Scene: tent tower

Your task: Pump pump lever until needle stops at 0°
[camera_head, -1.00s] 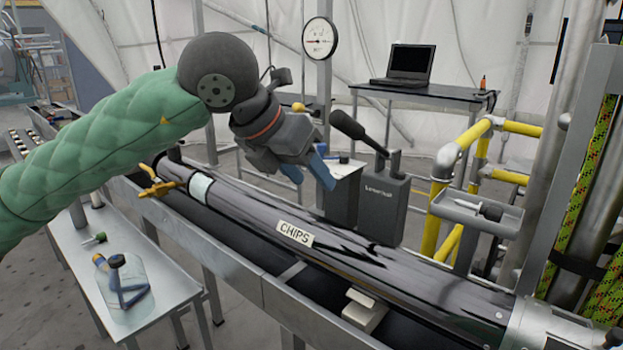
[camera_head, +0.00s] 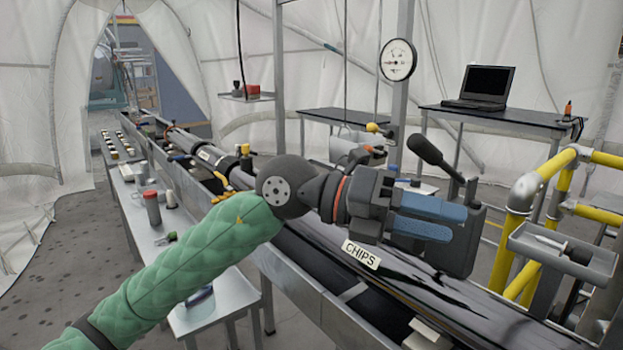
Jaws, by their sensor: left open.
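The pump lever (camera_head: 432,154) is a black handle that slants up to the left from the grey pump box (camera_head: 466,246). The round white gauge (camera_head: 399,60) hangs on a post behind it. A small red mark shows near its middle, but the needle's reading is too small to tell. My left gripper (camera_head: 462,223) comes in from the left with its blue fingers pointing right. The fingers are open, with nothing seen between them. They are below the lever in the picture, in front of the pump box, and hide part of it. My right gripper is not in view.
A long dark tube labelled CHIPS (camera_head: 361,255) lies in a metal trough below my left gripper. Yellow railings (camera_head: 540,180) and a small grey tray (camera_head: 560,250) stand right of the pump. A laptop (camera_head: 487,87) sits on a table behind.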

